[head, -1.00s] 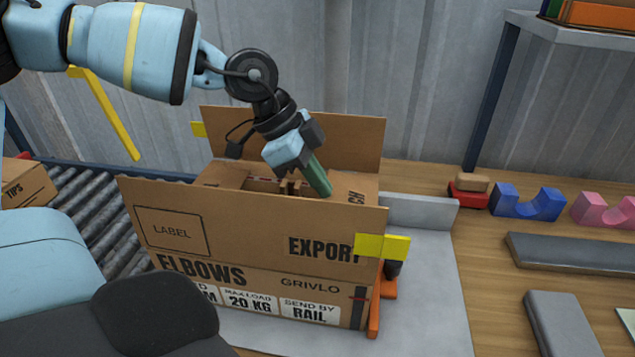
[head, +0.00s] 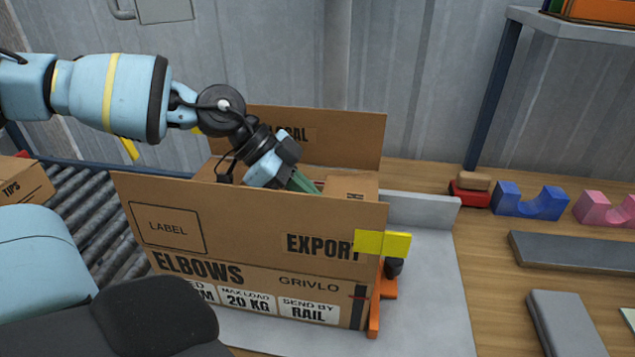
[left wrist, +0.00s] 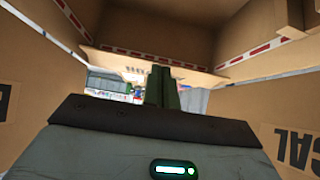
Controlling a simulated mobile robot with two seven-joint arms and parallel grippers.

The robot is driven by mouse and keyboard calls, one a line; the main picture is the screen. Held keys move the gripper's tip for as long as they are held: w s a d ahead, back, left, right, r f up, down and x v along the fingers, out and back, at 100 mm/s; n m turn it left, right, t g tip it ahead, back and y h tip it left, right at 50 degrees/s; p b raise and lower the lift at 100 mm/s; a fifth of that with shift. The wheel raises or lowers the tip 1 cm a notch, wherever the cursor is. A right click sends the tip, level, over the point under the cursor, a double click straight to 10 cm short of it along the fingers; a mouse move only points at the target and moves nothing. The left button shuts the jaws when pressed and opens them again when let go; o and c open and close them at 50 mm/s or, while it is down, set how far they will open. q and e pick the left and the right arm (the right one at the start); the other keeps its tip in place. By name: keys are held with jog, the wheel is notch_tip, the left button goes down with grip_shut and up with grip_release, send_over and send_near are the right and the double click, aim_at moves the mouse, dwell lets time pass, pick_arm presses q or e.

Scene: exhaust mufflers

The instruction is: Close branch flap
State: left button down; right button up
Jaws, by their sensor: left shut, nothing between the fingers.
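The cardboard box (head: 250,291) stands open-topped on a grey mat. Its right-hand flap (head: 352,186), partly hidden, leans inward between the tall front and back flaps; only a trace of its lettering shows. My left gripper (head: 312,188) reaches down over the box from the left, its green fingers shut and empty, pointing at this flap. The front flap hides the fingertips' lower part. In the left wrist view the closed fingers (left wrist: 161,88) stand in front of a cardboard panel edge (left wrist: 150,64). I cannot tell whether they touch it. My right gripper is out of view.
The front flap (head: 245,222) and the back flap (head: 345,130) stand up. A yellow clip (head: 382,244) sits on the front flap's right edge, above an orange clamp (head: 375,310). A roller conveyor (head: 95,225) lies left; blue and pink cradles lie right.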

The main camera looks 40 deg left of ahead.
pick_arm(q)
jog(key=shift+f, duration=0.15)
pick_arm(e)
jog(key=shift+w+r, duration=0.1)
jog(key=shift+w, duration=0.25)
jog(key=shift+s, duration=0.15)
pick_arm(q)
jog(key=shift+r+p, duration=0.45)
jog(key=shift+r, duration=0.4)
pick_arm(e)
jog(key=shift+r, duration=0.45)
